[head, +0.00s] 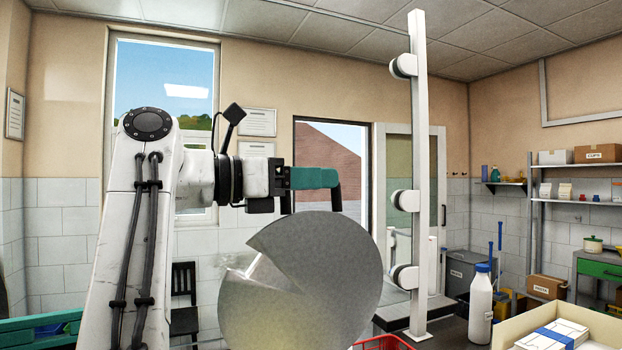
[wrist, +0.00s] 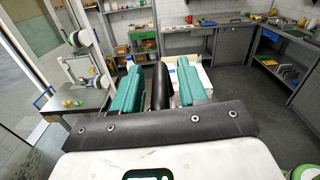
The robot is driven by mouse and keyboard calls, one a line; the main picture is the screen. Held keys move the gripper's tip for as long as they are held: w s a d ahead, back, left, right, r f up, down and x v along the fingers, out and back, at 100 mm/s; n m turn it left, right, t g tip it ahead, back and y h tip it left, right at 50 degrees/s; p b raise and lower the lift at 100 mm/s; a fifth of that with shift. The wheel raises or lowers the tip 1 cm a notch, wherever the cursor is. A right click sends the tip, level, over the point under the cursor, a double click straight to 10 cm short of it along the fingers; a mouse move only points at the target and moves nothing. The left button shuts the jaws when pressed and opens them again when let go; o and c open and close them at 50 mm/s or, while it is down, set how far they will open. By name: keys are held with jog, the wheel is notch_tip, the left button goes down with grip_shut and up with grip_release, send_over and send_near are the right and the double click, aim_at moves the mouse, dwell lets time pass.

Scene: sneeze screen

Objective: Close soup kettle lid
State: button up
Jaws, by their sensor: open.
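The soup kettle lid (head: 330,270) is a round grey metal disc with a wedge-shaped notch. It stands raised and steeply tilted in the head view, and the kettle body below it is not clearly visible. My gripper (head: 313,200) has teal fingers and is just above and behind the lid's top edge, which hides part of the fingers' surroundings. In the wrist view my gripper (wrist: 158,82) is open, with a black rounded bar (wrist: 160,88) between its fingers. The bar may be the lid's handle; I cannot tell whether the fingers touch it.
A white upright post (head: 418,130) with round clamps stands right of the lid. A white bottle (head: 481,308), a cream box (head: 598,325) with packages and a red basket (head: 400,344) are at lower right. Shelves (head: 580,200) line the right wall.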

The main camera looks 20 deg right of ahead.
jog(key=shift+c, duration=0.4)
grip_shut()
